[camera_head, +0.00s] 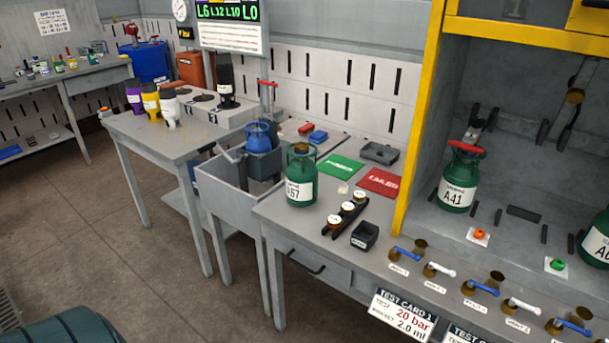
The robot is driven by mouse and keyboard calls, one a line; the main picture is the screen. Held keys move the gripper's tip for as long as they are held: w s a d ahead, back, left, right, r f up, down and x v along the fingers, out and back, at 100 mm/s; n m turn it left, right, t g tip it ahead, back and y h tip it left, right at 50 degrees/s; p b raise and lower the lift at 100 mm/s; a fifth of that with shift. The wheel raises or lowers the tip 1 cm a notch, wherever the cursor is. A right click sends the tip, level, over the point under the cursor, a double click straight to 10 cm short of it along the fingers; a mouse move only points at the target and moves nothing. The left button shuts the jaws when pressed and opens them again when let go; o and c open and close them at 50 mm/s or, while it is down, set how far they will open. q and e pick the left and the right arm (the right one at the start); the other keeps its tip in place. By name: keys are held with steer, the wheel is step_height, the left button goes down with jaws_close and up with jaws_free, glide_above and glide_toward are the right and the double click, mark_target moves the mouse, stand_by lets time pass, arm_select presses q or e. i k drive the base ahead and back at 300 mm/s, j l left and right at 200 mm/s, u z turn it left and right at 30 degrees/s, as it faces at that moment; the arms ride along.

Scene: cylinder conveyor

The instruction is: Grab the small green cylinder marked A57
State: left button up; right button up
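A small green cylinder (302,170) stands upright on the grey workbench near its left corner. Its white label faces me and ends in 57 or 67; the first character is hard to read. A collar at its top is brownish. Another green cylinder marked A41 (460,180), with a red handle on top, stands in the yellow-framed cabinet at the right. A third green cylinder (597,240) is cut off at the right edge. Neither of my grippers shows in this view.
Beside the cylinder are a rack of gauges (345,216), a black tray (364,236), a green mat (340,167) and a red mat (380,183). A grey sink (222,193) with a blue cylinder (258,137) adjoins. Valves (439,270) line the bench front. The left floor is mostly clear.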

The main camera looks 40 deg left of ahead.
mark_target(302, 173)
steer(key=j+z, duration=0.15)
steer(key=j, duration=0.4)
steer(key=j+z, duration=0.15)
steer(key=j, duration=0.4)
steer(key=j+z, duration=0.1)
steer(key=j, duration=0.45)
steer(key=j+z, duration=0.15)
steer(key=j, duration=0.35)
steer(key=k+j+z, duration=0.15)
steer(key=j, duration=0.4)
steer(key=j+z, duration=0.15)
steer(key=j, duration=0.4)
steer(key=k+j+z, duration=0.15)
steer(key=j, duration=0.35)
steer(key=k+j+z, duration=0.15)
steer(key=j, duration=0.35)
